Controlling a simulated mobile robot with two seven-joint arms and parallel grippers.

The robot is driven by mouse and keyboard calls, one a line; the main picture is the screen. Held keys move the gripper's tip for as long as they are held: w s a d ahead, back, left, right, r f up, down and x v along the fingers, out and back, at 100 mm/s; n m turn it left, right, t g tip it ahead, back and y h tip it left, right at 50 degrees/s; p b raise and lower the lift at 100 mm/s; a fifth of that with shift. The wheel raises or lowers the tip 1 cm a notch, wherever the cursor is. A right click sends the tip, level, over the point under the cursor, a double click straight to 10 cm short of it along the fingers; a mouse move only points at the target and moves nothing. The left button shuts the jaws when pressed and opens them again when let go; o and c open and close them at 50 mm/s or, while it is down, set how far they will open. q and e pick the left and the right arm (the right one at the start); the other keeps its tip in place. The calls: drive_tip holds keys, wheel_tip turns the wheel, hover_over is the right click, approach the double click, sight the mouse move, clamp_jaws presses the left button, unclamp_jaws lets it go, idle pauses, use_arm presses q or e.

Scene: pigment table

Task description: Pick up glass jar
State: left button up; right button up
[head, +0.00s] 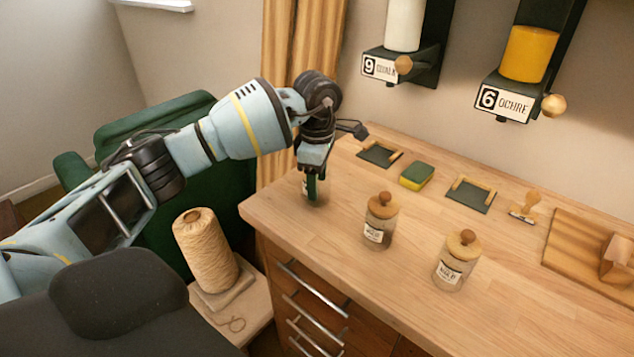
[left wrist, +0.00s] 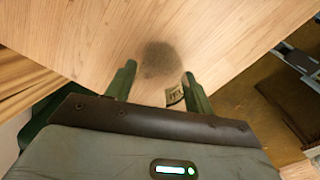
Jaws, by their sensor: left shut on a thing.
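My left gripper (head: 313,192) points down over the left end of the wooden table, shut on a glass jar (head: 304,187). The gripper hides most of that jar; only a bit of its pale label shows. I cannot tell if the jar is clear of the table. Two more glass jars with wooden knob lids and white labels stand upright, one at the middle (head: 380,226) and one nearer the front (head: 456,265). My right gripper is not in view.
Along the back of the table (head: 335,228) lie a dark tray (head: 380,156), a green-yellow sponge (head: 416,176), another dark tray (head: 470,197) and a wooden stamp (head: 525,208). A wooden board (head: 580,252) is at right. A twine cone (head: 206,252) stands below left. Dispensers hang above.

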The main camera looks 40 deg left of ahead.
use_arm(q)
wheel_tip(320, 180, up, 3)
drive_tip(key=shift+f, duration=0.2)
drive_tip(key=s+d, duration=0.2)
drive_tip(key=s, duration=0.5)
drive_tip(key=s+d+r, duration=0.1)
drive_tip(key=s+d, duration=0.1)
drive_tip(key=s, duration=0.6)
drive_tip(key=shift+s+d+r+b, duration=0.15)
drive_tip(key=shift+d+r+b, duration=0.15)
drive_tip(key=shift+d+b, duration=0.1)
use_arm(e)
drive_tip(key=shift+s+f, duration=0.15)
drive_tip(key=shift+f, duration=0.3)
use_arm(q)
drive_tip(key=shift+d, duration=0.1)
